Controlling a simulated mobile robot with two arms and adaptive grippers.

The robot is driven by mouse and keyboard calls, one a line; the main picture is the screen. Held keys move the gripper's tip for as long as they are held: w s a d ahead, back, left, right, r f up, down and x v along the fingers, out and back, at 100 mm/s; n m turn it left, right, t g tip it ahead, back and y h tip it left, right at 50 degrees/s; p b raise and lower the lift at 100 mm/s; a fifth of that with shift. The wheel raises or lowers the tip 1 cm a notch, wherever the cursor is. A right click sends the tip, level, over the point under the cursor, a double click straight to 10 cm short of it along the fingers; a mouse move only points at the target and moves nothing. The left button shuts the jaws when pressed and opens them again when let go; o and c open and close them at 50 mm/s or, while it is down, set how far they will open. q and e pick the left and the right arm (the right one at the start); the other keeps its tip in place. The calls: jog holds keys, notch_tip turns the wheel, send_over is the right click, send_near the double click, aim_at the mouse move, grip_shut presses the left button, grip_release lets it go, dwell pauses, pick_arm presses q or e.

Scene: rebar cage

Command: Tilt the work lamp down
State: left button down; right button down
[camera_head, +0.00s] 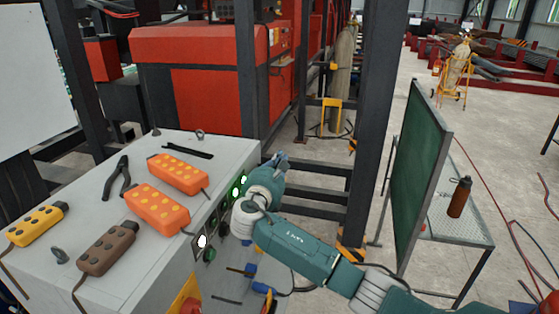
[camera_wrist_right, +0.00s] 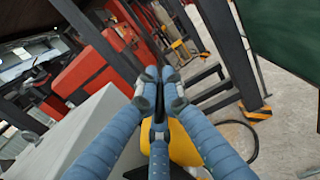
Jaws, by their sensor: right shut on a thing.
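My right gripper (camera_head: 279,163) is at the far right corner of the grey cabinet (camera_head: 150,255), partly hidden behind my wrist. In the right wrist view the blue fingers (camera_wrist_right: 161,84) are closed on a thin dark bar (camera_wrist_right: 159,102) between them. A rounded yellow body (camera_wrist_right: 186,146) shows just behind and below the fingers. It may be the work lamp, with the bar as its handle, but the fingers cover most of it. Its tilt cannot be told. No lamp is clear in the head view. My left gripper is not in view.
Two orange pendants (camera_head: 158,207), a yellow one (camera_head: 37,225), a brown one (camera_head: 106,247) and pliers (camera_head: 117,178) lie on the cabinet. A dark steel post (camera_head: 374,110) and green panel (camera_head: 417,170) stand right of my gripper. A bottle (camera_head: 460,197) stands on a mesh table.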

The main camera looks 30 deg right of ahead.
jog(key=m+b, duration=0.1)
jog(key=s+f+m+b, duration=0.1)
jog(key=m, duration=0.1)
jog(key=d+f+m+b, duration=0.1)
jog(key=shift+s+d+f+m, duration=0.1)
jog(key=shift+s+f+m, duration=0.15)
jog(key=shift+m, duration=0.15)
jog(key=shift+s+d+f+m+b, duration=0.15)
jog(key=shift+f+m+b, duration=0.2)
jog(key=shift+m+b, duration=0.45)
jog(key=shift+s+d+f+m+b, duration=0.1)
jog(key=shift+f+m+b, duration=0.35)
jog(key=shift+m, duration=0.5)
jog(key=shift+s+d+f+m+b, duration=0.15)
jog(key=shift+f+m+b, duration=0.1)
jog(key=shift+m+b, duration=0.6)
jog(key=shift+f, duration=0.1)
jog(key=c, duration=2.2)
grip_release()
jog(key=v, duration=1.2)
jog(key=shift+s, duration=0.1)
